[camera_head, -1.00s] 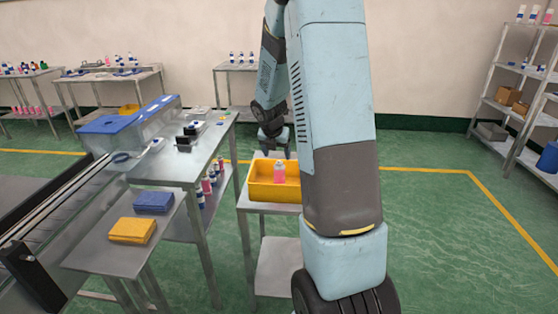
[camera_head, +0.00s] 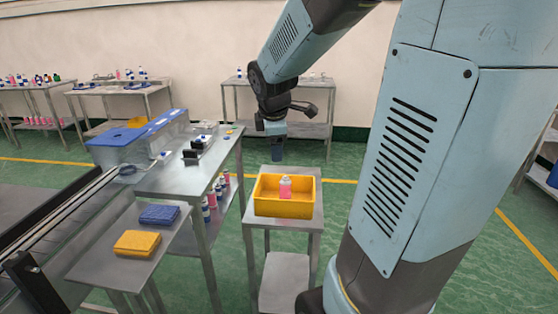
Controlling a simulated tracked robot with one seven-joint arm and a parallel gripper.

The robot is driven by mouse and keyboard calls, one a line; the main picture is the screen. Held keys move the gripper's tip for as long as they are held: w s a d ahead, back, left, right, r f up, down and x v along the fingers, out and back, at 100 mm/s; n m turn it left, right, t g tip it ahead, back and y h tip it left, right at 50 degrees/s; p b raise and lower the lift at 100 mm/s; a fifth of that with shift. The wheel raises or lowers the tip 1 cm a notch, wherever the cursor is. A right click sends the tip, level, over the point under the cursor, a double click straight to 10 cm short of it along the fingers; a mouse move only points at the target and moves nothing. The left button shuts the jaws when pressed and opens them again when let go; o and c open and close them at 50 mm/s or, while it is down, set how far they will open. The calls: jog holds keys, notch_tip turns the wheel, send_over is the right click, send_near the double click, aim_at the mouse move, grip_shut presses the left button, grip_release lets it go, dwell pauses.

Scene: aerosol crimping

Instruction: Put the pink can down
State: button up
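A pink can (camera_head: 285,188) with a pale top stands upright in a yellow tray (camera_head: 268,208). The tray sits on a small steel side table (camera_head: 300,230) near the middle of the view. My gripper (camera_head: 277,158) hangs from my arm and points down. In the picture it is above and slightly left of the can, with a visible gap between them. The fingers are seen edge-on and small, so their opening is hidden. Nothing shows hanging from the gripper. The can's lower end meets the tray floor.
A steel workbench (camera_head: 180,178) with black fixtures stands left of the side table. Several bottles (camera_head: 212,197) stand on its lower shelf. A yellow cloth (camera_head: 136,243) and a blue cloth (camera_head: 159,214) lie on a front-left table. My arm fills the right side.

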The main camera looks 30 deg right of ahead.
jog(key=s+a+r+m+y, duration=0.1)
jog(key=s+a+r+m, duration=0.1)
jog(key=s+a+m, duration=0.2)
jog(key=s+a+r+m+t+y, duration=0.1)
jog(key=s+a+r+m, duration=0.2)
jog(key=s+m, duration=0.6)
jog(key=s+a, duration=0.1)
jog(key=s, duration=0.4)
jog(key=shift+a+m, duration=0.15)
jog(key=shift+m, duration=0.25)
jog(key=shift+r, duration=0.1)
jog(key=shift+c, duration=0.2)
